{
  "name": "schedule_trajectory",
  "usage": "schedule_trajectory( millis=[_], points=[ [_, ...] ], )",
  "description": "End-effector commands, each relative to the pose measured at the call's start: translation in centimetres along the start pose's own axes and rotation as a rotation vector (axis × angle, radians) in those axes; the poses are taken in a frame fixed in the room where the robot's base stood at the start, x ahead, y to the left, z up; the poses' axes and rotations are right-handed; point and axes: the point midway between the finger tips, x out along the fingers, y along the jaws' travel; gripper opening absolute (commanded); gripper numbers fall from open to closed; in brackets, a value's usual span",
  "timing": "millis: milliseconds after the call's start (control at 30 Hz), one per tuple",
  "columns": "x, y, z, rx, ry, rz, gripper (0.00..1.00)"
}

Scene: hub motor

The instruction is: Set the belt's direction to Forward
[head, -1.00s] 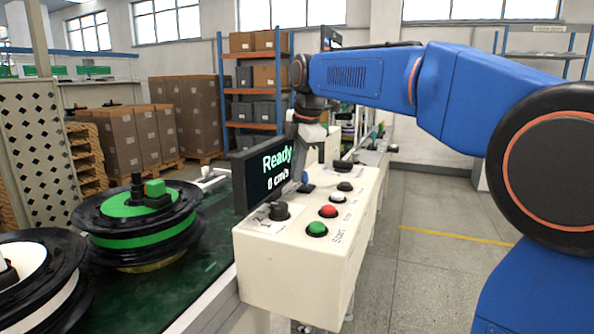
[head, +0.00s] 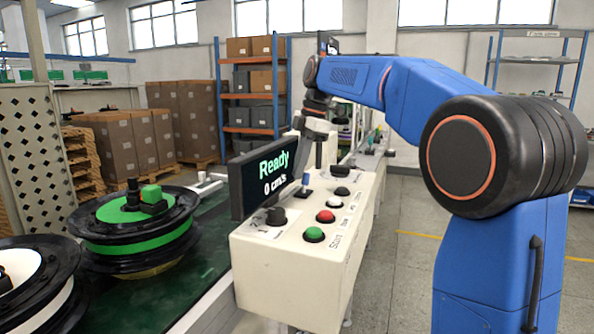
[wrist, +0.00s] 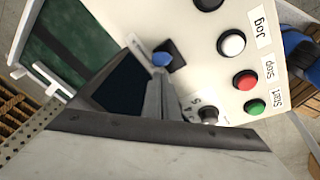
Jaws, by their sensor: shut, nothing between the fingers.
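The control box (head: 300,255) carries a display (head: 262,180) reading "Ready" and "0 cm/s". A small blue-tipped switch (head: 305,181) stands on the box top beside the display; its blue tip also shows above a black base in the wrist view (wrist: 162,59). Its setting and label are not readable. My gripper (head: 319,166) is shut and empty, pointing down over the box, just behind and right of the switch in the head view. I cannot tell whether it touches anything.
The box also has a black knob (head: 276,216), green Start button (head: 314,234), red button (head: 325,216), white button (head: 333,201) and black button (head: 342,191). Left is the green belt (head: 205,235) with a hub motor (head: 135,230). The floor to the right is clear.

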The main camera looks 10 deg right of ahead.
Motion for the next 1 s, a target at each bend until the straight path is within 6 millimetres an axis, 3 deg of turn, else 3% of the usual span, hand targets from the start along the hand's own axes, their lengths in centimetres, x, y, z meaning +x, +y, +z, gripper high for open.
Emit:
schedule_trajectory(
  millis=[1000],
  points=[
    [-1.7,0.1,-0.5,-0.002,-0.001,0.003,0.00]
  ],
)
